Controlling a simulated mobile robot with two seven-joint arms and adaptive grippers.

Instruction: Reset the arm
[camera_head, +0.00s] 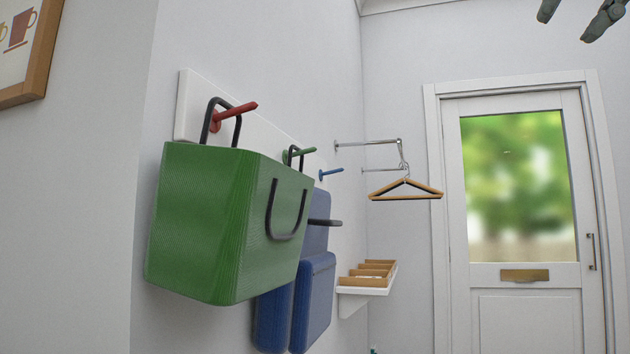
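My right gripper (565,29) shows at the top right edge, in front of the upper wall above the door. Its two dark grey fingers are apart with nothing between them. The rest of the gripper and its arm are cut off by the frame. My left gripper and arm are not in view. A green bag (225,215) hangs by a black handle from the red peg (235,114) on the left wall, well away from my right gripper.
A blue backpack (316,290) hangs from the green peg (300,154), partly behind the bag. The blue peg (331,172) is bare. A hanger (405,190) hangs from a metal rail (368,143). A shelf (362,291) holds a wooden tray. A door (525,275) stands at right.

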